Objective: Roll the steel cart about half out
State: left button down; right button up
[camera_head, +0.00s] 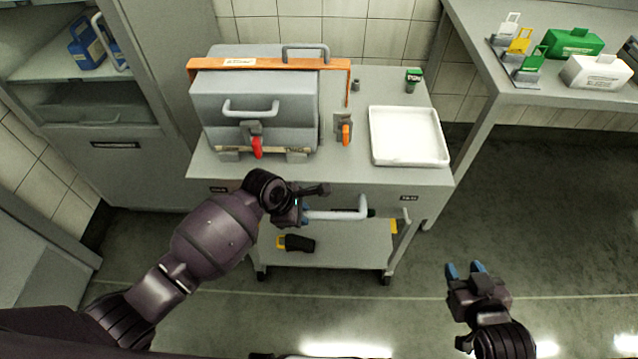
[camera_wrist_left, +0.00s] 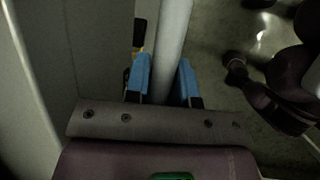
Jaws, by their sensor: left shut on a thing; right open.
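The steel cart (camera_head: 365,85) stands in the middle of the head view, with a grey top, a lower shelf (camera_head: 340,253) and small dark wheels. A pale bar handle (camera_head: 345,214) runs along its front; it also shows in the left wrist view (camera_wrist_left: 173,45). My left gripper (camera_head: 303,212) is shut on the handle; in the left wrist view its blue fingers (camera_wrist_left: 163,82) lie on both sides of the bar. My right gripper (camera_head: 466,270) is open and empty over the floor, to the right of the cart and in front of it.
On the cart stand a grey machine (camera_head: 255,105) with an orange strap and a white tray (camera_head: 407,136). A dark object with a yellow end (camera_head: 297,243) lies on the lower shelf. A grey cabinet (camera_head: 115,160) is at left, a bench (camera_head: 480,60) at right. Floor in front looks clear.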

pick_arm(q)
jog(key=shift+s+f+p, duration=0.15)
jog(key=shift+s+p, duration=1)
jog(key=shift+s, duration=0.4)
pick_arm(e)
jog(key=shift+w+r, duration=0.2)
jog(key=shift+r, duration=0.75)
jog(key=shift+w+r, duration=0.15)
jog(key=shift+r, duration=0.8)
pick_arm(q)
jog(key=shift+c, duration=1.4)
grip_release()
jog(key=shift+w, duration=0.1)
pick_arm(e)
jog(key=shift+r, duration=0.1)
pick_arm(q)
jog(key=p+v, duration=0.8)
pick_arm(e)
notch_tip(320, 180, up, 10)
jog(key=s+t, duration=0.1)
